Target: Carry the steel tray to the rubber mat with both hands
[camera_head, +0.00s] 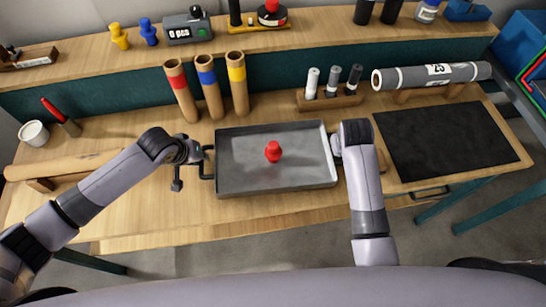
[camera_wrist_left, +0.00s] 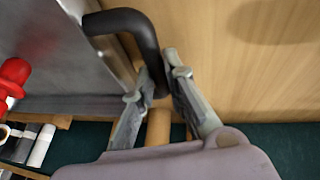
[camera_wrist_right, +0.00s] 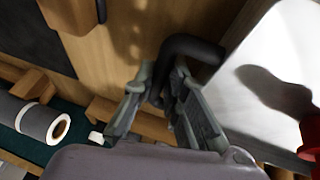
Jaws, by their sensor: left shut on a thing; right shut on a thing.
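The steel tray (camera_head: 235,178) is a shallow grey pan at the middle of the wooden bench, with a red peg-like piece (camera_head: 273,151) standing on it. My left gripper (camera_head: 204,154) is shut on the tray's dark left handle; the handle (camera_wrist_left: 140,32) runs between its fingers in the left wrist view. My right gripper (camera_head: 336,146) is at the tray's right side. In the right wrist view its fingers (camera_wrist_right: 163,80) are shut on the dark right handle (camera_wrist_right: 190,47). The black rubber mat (camera_head: 445,140) lies flat to the right. I cannot tell whether the tray touches the bench.
Behind the tray stand several cardboard tubes (camera_head: 209,88) with coloured bands and a rack of markers (camera_head: 330,98). A grey roll (camera_head: 432,75) rests on wooden supports behind the mat. A wooden roll (camera_head: 90,165) lies at the left. The mat's surface is clear.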

